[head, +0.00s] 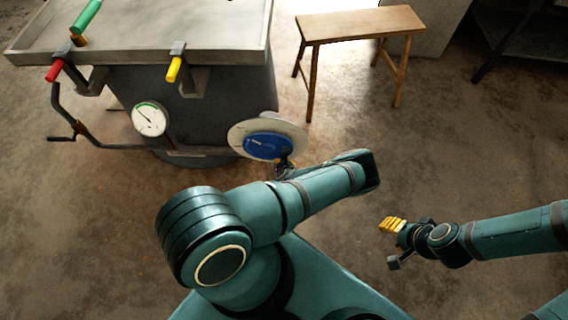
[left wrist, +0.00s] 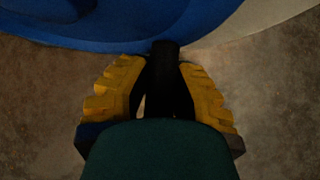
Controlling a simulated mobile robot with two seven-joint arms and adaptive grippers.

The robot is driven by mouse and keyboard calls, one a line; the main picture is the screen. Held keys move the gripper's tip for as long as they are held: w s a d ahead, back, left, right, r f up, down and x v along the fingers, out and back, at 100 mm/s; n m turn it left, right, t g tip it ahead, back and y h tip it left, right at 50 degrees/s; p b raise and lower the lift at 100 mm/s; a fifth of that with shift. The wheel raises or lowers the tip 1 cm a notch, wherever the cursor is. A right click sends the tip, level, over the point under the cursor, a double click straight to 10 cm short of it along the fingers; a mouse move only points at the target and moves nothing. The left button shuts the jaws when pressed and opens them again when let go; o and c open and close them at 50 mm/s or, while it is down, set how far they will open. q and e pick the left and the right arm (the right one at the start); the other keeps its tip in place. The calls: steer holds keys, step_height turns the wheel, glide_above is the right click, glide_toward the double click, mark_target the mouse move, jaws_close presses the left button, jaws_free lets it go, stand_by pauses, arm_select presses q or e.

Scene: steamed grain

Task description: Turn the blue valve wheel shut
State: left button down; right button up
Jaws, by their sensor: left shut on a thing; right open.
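The blue valve wheel (head: 268,146) sits in front of a pale round disc (head: 238,134) on the side of the dark grey vessel. My left gripper (head: 285,165) is at the wheel's lower right edge, mostly hidden by my own arm in the head view. In the left wrist view the wheel (left wrist: 110,28) fills the top. There the yellow ridged fingers of my left gripper (left wrist: 162,95) are shut on a dark handle (left wrist: 165,60) at the wheel's lower edge. My right gripper (head: 391,225) is open and empty, low over the floor on the right.
A white dial gauge (head: 149,118) is left of the wheel. A grey tray (head: 180,52) tops the vessel, with red (head: 54,70), yellow (head: 173,69) and green (head: 86,16) handles. A crank (head: 62,137) juts out left. A wooden bench (head: 360,24) stands behind. The floor at right is clear.

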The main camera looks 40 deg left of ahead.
arm_select(q)
steer(key=shift+s+a+r, duration=0.15)
steer(key=shift+s+a, duration=0.2)
steer(key=shift+a, duration=0.15)
steer(key=c, duration=0.8)
jaws_free()
steer(key=shift+d, duration=0.1)
steer(key=shift+w, duration=0.1)
steer(key=shift+d+r, duration=0.3)
steer(key=shift+d, duration=0.05)
steer(key=v, duration=1.1)
steer(key=shift+s, duration=0.25)
steer(key=shift+r, duration=0.1)
